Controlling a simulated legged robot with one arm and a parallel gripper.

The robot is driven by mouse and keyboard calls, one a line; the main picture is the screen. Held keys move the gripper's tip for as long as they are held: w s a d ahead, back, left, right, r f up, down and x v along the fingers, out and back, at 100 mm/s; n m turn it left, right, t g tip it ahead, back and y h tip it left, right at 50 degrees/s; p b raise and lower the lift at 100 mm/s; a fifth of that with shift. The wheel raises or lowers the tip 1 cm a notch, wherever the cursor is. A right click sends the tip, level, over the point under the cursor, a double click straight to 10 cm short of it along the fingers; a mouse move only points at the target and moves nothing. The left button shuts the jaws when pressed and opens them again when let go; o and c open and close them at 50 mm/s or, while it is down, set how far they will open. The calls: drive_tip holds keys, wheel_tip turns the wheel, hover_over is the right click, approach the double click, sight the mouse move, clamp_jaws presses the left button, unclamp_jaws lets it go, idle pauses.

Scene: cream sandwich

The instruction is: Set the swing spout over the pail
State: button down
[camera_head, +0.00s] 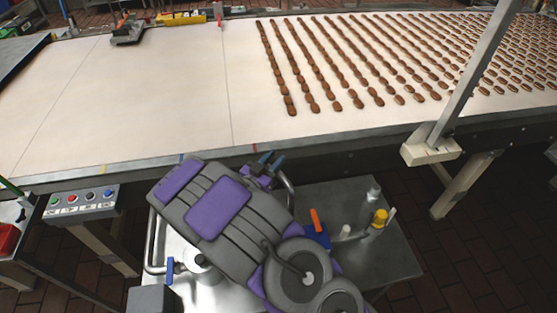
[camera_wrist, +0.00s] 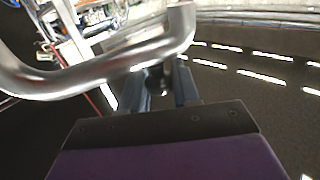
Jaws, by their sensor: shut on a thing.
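The swing spout is a shiny steel pipe; its bent end (camera_head: 289,190) shows just right of my gripper in the head view, and another steel pipe length (camera_head: 154,240) shows left of my arm. My arm hides what lies between them. In the wrist view the pipe (camera_wrist: 90,80) crosses from the left and bends at the upper right, close over the fingers. My gripper (camera_head: 268,165) is shut on the spout; its dark fingers also show in the wrist view (camera_wrist: 160,88). I cannot make out the pail; my arm covers much of the steel table.
A long white conveyor belt (camera_head: 150,95) with rows of brown biscuits (camera_head: 340,60) runs behind. A button box (camera_head: 82,202) stands left. A blue-handled valve (camera_head: 170,270) is left of my arm. A yellow-topped item (camera_head: 380,217) and a bottle (camera_head: 373,190) stand on the steel table (camera_head: 395,260).

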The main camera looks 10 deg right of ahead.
drive_tip(key=shift+s+a+n+t+y+b, duration=0.25)
drive_tip(key=shift+a+n+t+y+b, duration=0.15)
drive_tip(key=shift+a+n+t+y, duration=0.5)
drive_tip(key=shift+d, duration=0.15)
drive_tip(key=c, duration=0.9)
unclamp_jaws()
drive_tip(key=p+v, duration=0.2)
drive_tip(key=v, duration=1)
drive_tip(key=shift+r, duration=0.1)
drive_tip(key=shift+w, duration=0.1)
